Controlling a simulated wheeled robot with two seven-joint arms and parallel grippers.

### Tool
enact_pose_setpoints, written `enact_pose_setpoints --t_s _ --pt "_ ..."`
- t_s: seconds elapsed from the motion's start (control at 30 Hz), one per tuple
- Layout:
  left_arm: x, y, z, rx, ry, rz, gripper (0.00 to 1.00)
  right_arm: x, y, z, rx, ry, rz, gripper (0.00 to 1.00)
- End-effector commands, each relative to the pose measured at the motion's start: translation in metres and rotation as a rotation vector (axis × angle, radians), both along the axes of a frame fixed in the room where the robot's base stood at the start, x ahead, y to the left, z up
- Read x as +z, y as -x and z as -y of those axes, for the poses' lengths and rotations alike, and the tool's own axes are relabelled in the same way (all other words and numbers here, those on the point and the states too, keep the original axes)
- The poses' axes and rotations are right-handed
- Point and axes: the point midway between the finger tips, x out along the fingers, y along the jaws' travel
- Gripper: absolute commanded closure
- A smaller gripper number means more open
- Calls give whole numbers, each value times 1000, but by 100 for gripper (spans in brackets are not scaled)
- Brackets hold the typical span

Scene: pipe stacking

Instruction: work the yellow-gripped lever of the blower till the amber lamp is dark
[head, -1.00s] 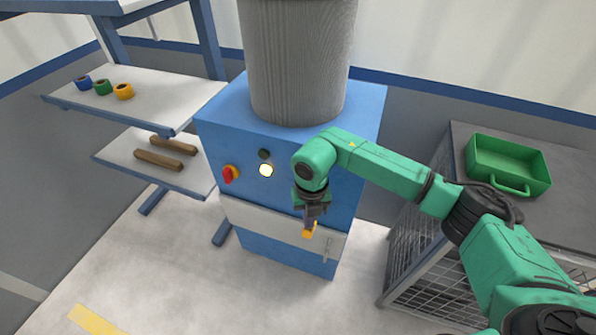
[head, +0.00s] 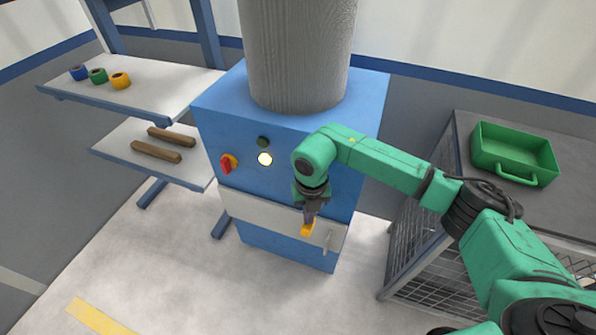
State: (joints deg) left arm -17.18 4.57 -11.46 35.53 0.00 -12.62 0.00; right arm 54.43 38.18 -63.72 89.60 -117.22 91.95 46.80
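The blower is a blue cabinet (head: 215,125) with a grey ribbed cylinder (head: 298,50) on top. Its amber lamp (head: 265,159) glows bright on the front. A dark green lamp or button (head: 263,142) is above it, and a red knob on a yellow plate (head: 228,163) is to its left. The lever's yellow grip (head: 307,230) shows low on the front, at the white band. My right gripper (head: 309,220) points down at the yellow grip, its fingers at it. Whether they are closed on it is too small to tell. My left gripper is out of view.
A shelf (head: 150,92) at left holds blue, green and yellow rolls; a lower shelf (head: 125,165) holds two brown bars. A green tray (head: 513,152) sits on a mesh-sided cabinet (head: 455,150) at right. The floor in front is clear.

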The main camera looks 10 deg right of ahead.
Motion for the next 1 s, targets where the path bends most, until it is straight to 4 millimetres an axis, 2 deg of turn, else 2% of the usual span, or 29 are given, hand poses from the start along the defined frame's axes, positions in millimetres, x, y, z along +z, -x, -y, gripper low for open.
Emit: enact_pose_setpoints --t_s 0.03,0.5,0.67,1.0 --pt "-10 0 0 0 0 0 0 -11 0 0 0 1 0 100" --pt "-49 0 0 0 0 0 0 -59 0 1 -1 2 0 100" --pt "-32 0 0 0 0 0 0 -39 -1 1 -1 1 2 100" --pt "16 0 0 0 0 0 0 31 0 0 0 0 1 100"
